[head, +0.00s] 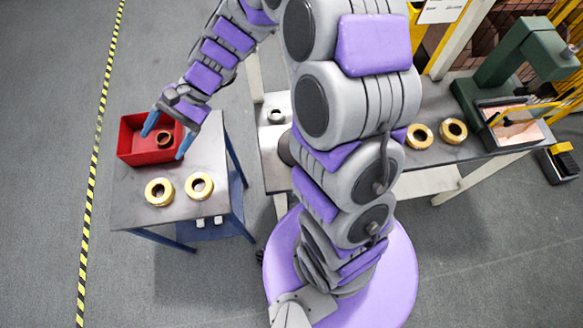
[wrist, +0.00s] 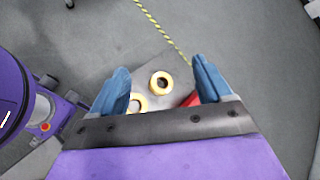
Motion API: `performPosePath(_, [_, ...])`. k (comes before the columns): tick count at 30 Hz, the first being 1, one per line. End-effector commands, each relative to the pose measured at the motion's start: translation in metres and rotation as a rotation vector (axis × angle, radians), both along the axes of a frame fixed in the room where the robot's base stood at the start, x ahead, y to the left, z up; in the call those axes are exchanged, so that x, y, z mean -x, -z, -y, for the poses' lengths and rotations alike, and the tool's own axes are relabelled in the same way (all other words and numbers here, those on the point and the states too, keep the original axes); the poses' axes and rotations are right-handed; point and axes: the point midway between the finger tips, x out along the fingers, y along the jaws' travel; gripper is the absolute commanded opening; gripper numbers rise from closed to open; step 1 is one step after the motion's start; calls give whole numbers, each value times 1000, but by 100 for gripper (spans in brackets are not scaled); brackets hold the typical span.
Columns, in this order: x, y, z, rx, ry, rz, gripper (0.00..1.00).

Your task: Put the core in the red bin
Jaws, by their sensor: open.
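A small brown ring, which looks like the core (head: 164,138), shows inside the outline of the red bin (head: 138,156), near its right side. I cannot tell whether it rests on the bin floor. My gripper (head: 163,145) is over the bin with its two blue fingers spread wide, one on each side of the core, without visible contact. In the wrist view my gripper (wrist: 160,88) is open with nothing between the fingers. A piece of the red bin (wrist: 191,100) shows beside the right finger there; the core is hidden.
The bin stands on a grey-topped table (head: 205,155) with two gold foil rolls, a left one (head: 152,198) and a right one (head: 208,189). A longer bench at right holds two more rolls (head: 453,124) and a green press (head: 500,65). Striped floor tape (head: 93,170) runs left.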

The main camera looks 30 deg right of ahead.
Motion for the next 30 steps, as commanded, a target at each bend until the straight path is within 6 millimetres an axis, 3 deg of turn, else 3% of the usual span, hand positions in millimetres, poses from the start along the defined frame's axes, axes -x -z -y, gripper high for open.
performPosePath(3, [38, -17, 14, 75, -122, 87, 78])
performPosePath(8, [85, -29, 41, 192, -274, 194, 78])
performPosePath(18, [173, -41, 123, 481, -550, 353, 78])
performPosePath(24, [212, -47, 173, 649, -662, 404, 78])
performPosePath(30, [233, -50, 202, 742, -714, 417, 78])
